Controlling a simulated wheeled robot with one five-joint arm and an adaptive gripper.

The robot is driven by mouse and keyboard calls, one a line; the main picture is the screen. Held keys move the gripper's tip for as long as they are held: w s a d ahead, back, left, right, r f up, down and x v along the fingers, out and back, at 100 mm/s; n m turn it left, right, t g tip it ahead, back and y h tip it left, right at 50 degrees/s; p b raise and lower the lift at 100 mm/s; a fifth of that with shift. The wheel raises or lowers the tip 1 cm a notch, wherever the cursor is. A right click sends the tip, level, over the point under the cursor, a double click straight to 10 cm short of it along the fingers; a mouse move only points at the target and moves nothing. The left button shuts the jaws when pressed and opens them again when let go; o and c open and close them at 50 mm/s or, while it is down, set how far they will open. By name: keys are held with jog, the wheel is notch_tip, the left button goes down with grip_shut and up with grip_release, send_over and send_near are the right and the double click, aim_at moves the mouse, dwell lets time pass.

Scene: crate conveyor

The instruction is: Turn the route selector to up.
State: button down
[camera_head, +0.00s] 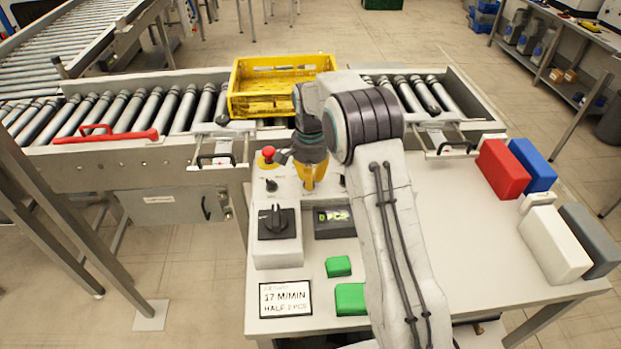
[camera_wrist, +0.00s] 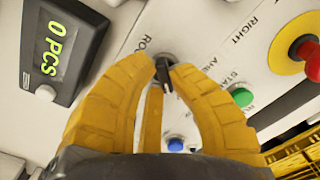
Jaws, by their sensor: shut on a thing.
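The route selector (camera_wrist: 163,73) is a small black knob on the pale control panel, beside partly covered lettering that starts "ROU". In the wrist view my yellow-fingered gripper (camera_wrist: 165,78) is shut on it, with a curved finger on either side. Its handle runs roughly up and down in that view; I cannot tell which marked position it points to. In the head view my gripper (camera_head: 311,178) points down at the panel (camera_head: 290,188) and hides the selector.
A red stop button (camera_head: 268,153) on yellow stands at the panel's left. Green (camera_wrist: 241,97) and blue (camera_wrist: 175,144) buttons sit near my fingers. A counter display (camera_head: 333,217) and a large black rotary switch (camera_head: 276,222) lie nearer. A yellow crate (camera_head: 240,88) rests on the conveyor behind.

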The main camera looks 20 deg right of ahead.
jog(key=shift+m, duration=0.4)
dwell(0.3)
jog(key=c, duration=1.1)
grip_release()
jog(key=shift+c, duration=0.2)
notch_tip(320, 180, up, 12)
